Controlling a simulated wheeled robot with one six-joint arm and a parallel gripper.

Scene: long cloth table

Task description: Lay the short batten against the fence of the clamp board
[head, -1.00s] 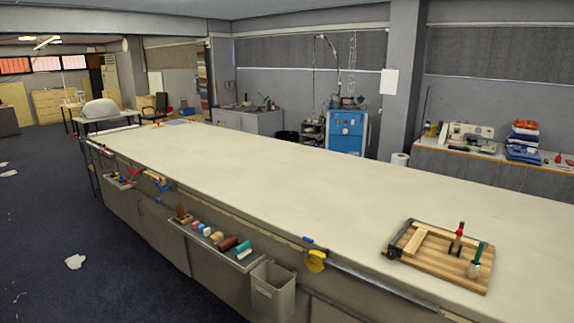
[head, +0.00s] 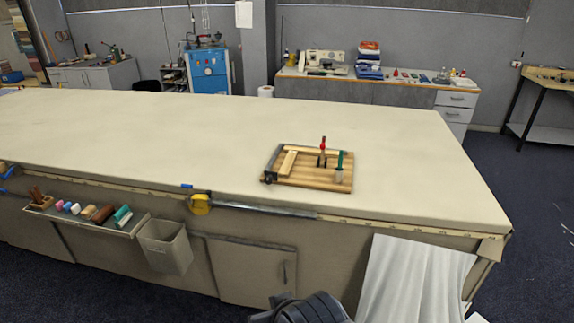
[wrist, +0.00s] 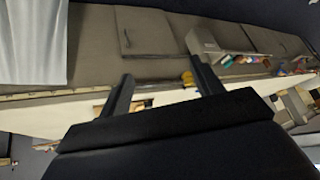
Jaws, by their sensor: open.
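The clamp board (head: 315,180), a striped wooden board, lies on the long cloth table right of its middle. A pale short batten (head: 287,162) lies on the board's left part, near the dark bar on its left edge. A pale strip (head: 312,152), which looks like the fence, runs along the board's back edge. The batten's near end is apart from it; whether its far end touches is too small to tell. A red-topped and a green-topped upright clamp stand at the right. My gripper (wrist: 164,86) is open and empty, off the table's front side, well away from the board.
The long table (head: 400,150) is clear around the board. A yellow tape measure (head: 201,204) and a metal rail are at its front edge. A tool ledge (head: 90,222), a grey bin (head: 166,246) and a hanging white cloth (head: 415,285) are on the front side.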

